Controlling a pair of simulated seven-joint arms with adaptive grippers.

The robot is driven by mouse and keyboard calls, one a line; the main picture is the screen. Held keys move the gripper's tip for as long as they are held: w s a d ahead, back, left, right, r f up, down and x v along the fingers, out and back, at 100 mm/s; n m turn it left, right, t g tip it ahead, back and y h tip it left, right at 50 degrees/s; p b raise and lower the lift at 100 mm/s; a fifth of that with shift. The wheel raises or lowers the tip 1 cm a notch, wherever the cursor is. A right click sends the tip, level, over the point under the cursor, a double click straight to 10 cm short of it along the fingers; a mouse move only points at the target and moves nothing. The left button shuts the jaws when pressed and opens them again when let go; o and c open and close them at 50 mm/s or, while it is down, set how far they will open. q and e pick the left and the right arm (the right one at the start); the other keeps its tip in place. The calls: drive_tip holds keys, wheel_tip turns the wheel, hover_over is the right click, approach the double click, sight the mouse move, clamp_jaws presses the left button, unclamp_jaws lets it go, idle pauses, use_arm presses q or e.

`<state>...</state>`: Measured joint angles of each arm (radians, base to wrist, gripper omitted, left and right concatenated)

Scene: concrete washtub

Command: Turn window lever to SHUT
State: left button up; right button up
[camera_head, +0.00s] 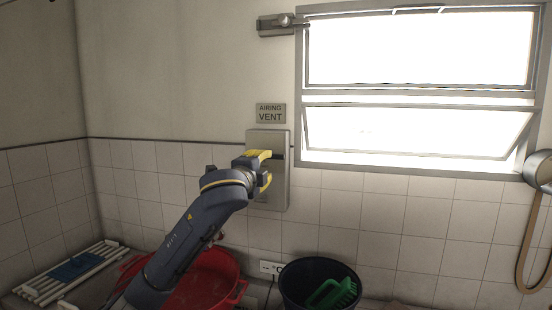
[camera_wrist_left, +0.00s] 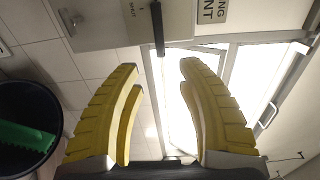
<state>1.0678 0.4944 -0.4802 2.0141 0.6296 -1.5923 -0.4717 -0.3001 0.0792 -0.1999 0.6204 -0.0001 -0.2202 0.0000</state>
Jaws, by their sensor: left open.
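The window lever is a dark bar that shows in the left wrist view (camera_wrist_left: 158,30). It sits on a pale wall plate (camera_head: 280,188), under a sign reading "AIRING VENT" (camera_head: 270,113). The word SHUT is printed on the plate, beside the lever in the left wrist view. The lower window pane (camera_head: 420,130) is tilted open. My left gripper (camera_head: 266,165) is in front of the plate and hides part of it and of the lever. Its yellow fingers (camera_wrist_left: 159,68) are open and empty, with the lever ahead between their tips. My right gripper is not in view.
A red basin (camera_head: 212,280) and a dark bucket (camera_head: 318,270) with a green brush (camera_head: 335,294) stand below. A white slatted rack (camera_head: 45,288) with a blue cloth (camera_head: 75,268) is at the left. A brown strap (camera_head: 528,245) hangs at the right. The wall between is clear.

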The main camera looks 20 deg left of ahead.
sight(276, 157)
use_arm(q)
drive_tip(key=w, duration=1.3)
drive_tip(key=shift+w, duration=0.15)
drive_tip(key=shift+o, duration=0.3)
clamp_jaws()
